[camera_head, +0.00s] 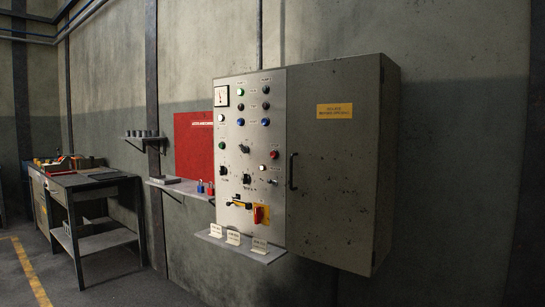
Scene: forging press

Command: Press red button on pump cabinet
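The pump cabinet (345,160) hangs on the wall right of centre, with its grey door closed. Its control panel (231,165) on the left side carries several coloured buttons, lamps and knobs. A small round red button (275,154) sits near the panel's right edge, at about mid height. A larger red switch on a yellow plate (259,215) sits low on the panel. Neither of my grippers shows in the head view, and nothing of mine covers the panel.
A narrow ledge with labels (240,246) juts out below the panel. Left of it are a red board (194,146), a small shelf (181,188) with padlocks, and a dark workbench (90,182). A yellow line (31,274) marks the floor at the left.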

